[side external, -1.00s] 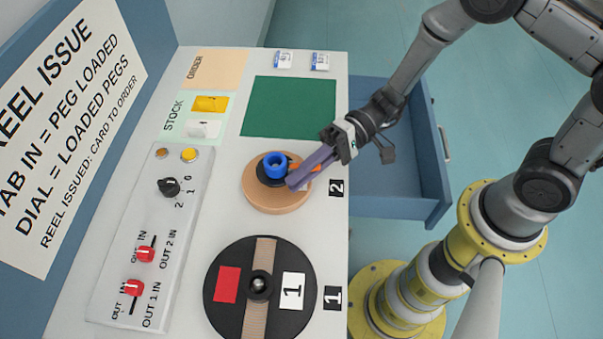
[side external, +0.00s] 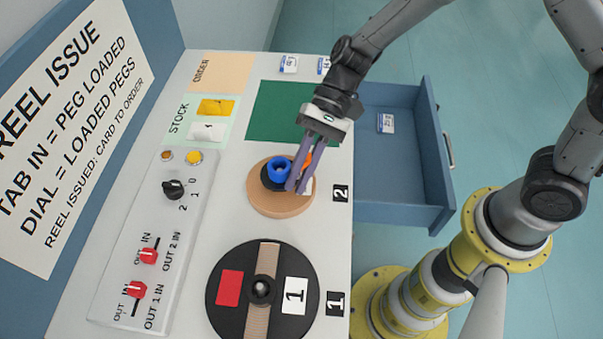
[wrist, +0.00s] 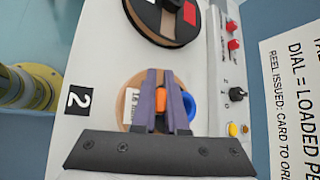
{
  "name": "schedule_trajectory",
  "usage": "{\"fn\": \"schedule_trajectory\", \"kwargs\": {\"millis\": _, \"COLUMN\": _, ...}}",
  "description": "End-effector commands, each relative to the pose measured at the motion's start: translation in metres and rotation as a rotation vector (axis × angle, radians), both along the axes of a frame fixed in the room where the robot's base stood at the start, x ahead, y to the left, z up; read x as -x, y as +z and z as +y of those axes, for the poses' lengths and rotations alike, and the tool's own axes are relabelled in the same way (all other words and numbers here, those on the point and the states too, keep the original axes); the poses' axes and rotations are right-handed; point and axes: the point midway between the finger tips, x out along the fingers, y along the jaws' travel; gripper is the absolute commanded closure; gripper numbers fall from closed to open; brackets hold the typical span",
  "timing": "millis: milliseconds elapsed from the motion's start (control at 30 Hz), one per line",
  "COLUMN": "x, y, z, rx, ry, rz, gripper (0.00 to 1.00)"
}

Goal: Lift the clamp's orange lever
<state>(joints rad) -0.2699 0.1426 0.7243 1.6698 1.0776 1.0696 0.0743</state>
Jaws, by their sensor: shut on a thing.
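The clamp's orange lever (side external: 307,158) is at station 2, beside a blue ring-shaped part (side external: 279,166) on a black hub over a round tan disc (side external: 280,204). My gripper (side external: 295,188) reaches down to it from the back right, its purple fingers partly covering the clamp. In the wrist view the orange lever (wrist: 160,96) lies between the two fingers of my gripper (wrist: 160,76), which is shut on it. The blue part (wrist: 188,106) is just right of the fingers there. The lever's base and exact angle are hidden.
A black reel (side external: 225,310) with red and white labels sits at station 1. A control panel (side external: 190,220) with a dial and two red sliders is at left. A green mat (side external: 268,110) lies behind. An open blue drawer (side external: 400,185) at right holds a card (side external: 386,123).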

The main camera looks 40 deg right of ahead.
Motion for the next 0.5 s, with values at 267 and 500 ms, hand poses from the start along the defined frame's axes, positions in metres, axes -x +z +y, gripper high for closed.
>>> {"fn": "schedule_trajectory", "kwargs": {"millis": 267, "x": -0.0014, "y": 0.0007, "z": 0.0019, "rx": 0.077, "ry": 0.000, "rz": 0.078, "gripper": 1.00}}
{"fn": "schedule_trajectory", "kwargs": {"millis": 500, "x": -0.0015, "y": 0.0009, "z": 0.0019, "rx": 0.096, "ry": -0.001, "rz": 0.100, "gripper": 1.00}}
